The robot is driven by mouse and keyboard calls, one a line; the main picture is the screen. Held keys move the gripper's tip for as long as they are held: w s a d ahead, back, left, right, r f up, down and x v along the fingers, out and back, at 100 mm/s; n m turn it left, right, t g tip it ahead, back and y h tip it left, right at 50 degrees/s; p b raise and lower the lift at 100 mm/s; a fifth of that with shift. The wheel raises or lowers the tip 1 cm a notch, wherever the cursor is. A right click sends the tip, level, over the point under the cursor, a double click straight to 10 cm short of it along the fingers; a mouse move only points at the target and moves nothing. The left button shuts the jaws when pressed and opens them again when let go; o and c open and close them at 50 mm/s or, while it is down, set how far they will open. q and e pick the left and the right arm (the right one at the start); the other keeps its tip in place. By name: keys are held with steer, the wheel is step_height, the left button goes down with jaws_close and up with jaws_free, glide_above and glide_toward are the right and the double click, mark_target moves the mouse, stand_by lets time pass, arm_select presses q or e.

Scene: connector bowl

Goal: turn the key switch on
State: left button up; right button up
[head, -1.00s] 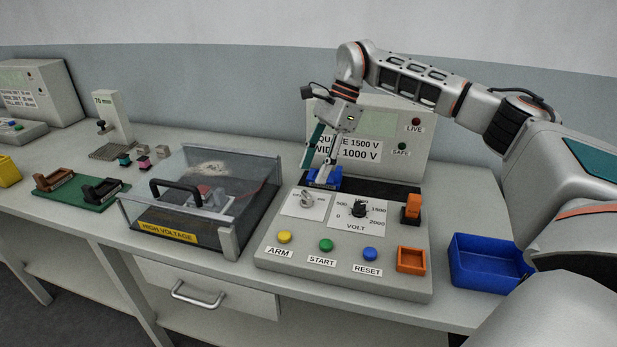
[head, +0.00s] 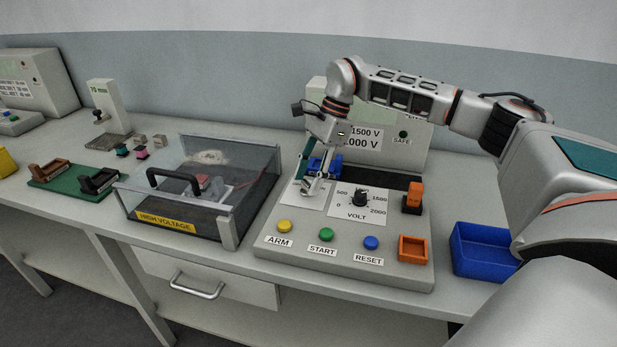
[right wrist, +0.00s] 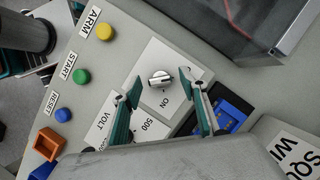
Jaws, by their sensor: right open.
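The key switch is a silver knob (right wrist: 160,79) on a white plate marked ON, on the sloped control panel (head: 330,262). In the right wrist view it sits just beyond and between the two fingertips, with none of them seen touching it. My right gripper (head: 308,183) is over the switch plate in the head view and largely covers the knob there. Its two teal-lined fingers (right wrist: 166,100) stand apart on either side of the knob in the right wrist view. My left gripper is not in view.
The black voltage dial (head: 360,197) is right of the switch. Yellow (head: 285,226), green (head: 326,234) and blue (head: 371,242) buttons line the front. A clear-lidded high voltage box (head: 200,190) stands left; a blue bin (head: 482,252) is right.

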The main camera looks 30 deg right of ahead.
steer(key=c, duration=1.1)
steer(key=shift+s+r+m+p, duration=0.1)
steer(key=shift+r+m+p, duration=0.05)
steer(key=shift+m+p, duration=0.55)
steer(key=shift+s+m+t+h+p, duration=0.1)
steer(key=shift+m+t+h+p, duration=0.2)
steer(key=shift+m+t+p, duration=0.65)
steer(key=m+t+p, duration=0.1)
steer(key=m+p, duration=0.1)
steer(key=m, duration=0.2)
steer(key=shift+s+a+m+h, duration=0.1)
steer(key=shift+a+m+h, duration=0.05)
steer(key=shift+m+h, duration=0.25)
steer(key=shift+m+t+h+p, duration=0.3)
steer(key=shift+m+p, duration=0.1)
steer(key=shift+m, duration=0.55)
steer(key=shift+a+f+m+h, duration=0.1)
steer(key=shift+f+m+h, duration=0.15)
steer(key=shift+m, duration=0.65)
steer(key=m+h, duration=0.1)
steer(key=m, duration=0.1)
steer(key=m+h, duration=0.1)
steer(key=m, duration=0.2)
steer(key=shift+a+t, duration=0.1)
steer(key=shift+t, duration=0.15)
steer(key=shift+m, duration=0.4)
steer(key=shift+h, duration=0.25)
